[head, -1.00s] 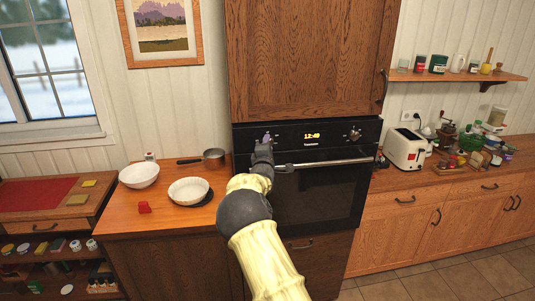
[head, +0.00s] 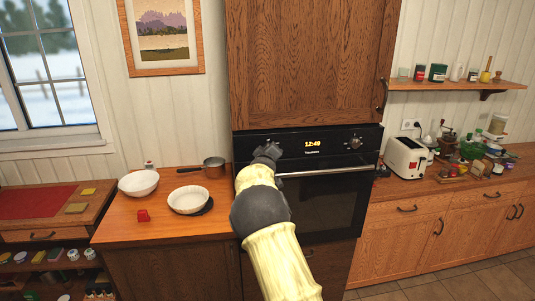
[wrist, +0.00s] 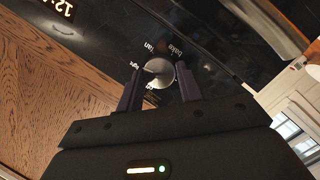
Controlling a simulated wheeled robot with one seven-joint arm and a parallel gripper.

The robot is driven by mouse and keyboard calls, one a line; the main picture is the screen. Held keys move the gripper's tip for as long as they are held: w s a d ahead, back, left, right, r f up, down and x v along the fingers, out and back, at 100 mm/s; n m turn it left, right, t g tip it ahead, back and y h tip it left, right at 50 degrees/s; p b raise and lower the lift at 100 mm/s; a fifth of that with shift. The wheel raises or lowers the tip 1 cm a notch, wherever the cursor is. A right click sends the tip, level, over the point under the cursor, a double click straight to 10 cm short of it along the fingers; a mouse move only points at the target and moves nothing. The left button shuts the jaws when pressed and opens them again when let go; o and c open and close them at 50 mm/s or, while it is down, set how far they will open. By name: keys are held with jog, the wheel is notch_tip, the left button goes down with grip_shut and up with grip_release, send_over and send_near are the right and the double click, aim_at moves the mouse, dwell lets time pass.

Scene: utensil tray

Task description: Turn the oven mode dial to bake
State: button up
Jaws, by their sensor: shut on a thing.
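The oven (head: 318,200) is black and built into a wooden cabinet, with a lit clock reading 12:49 on its panel. My gripper (head: 268,150) is at the left end of the panel, and my arm hides the left dial in the head view. In the wrist view the silver mode dial (wrist: 160,73) sits between the two dark fingers of my gripper (wrist: 160,88), which are shut on it. Small white labels ring the dial, and "bake" is readable at its upper right. Which label the dial points to I cannot tell.
A second dial (head: 355,143) is at the panel's right end. The oven handle (head: 335,170) runs below the panel. A white bowl (head: 138,183), a white dish (head: 188,199) and a saucepan (head: 213,167) stand on the left counter; a toaster (head: 407,156) stands on the right.

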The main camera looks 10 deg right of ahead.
jog(key=m+y+b, duration=0.2)
jog(key=m+b, duration=0.2)
jog(key=m, duration=0.1)
jog(key=m+y+b, duration=0.3)
jog(key=m+b, duration=0.2)
jog(key=d+m+y+b, duration=0.1)
jog(key=m+y+b, duration=0.1)
jog(key=m+b, duration=0.2)
jog(key=shift+m+g+b, duration=0.3)
jog(key=shift+m+b, duration=0.05)
jog(key=shift+m, duration=0.45)
jog(key=o, duration=1)
jog(key=shift+d, duration=0.1)
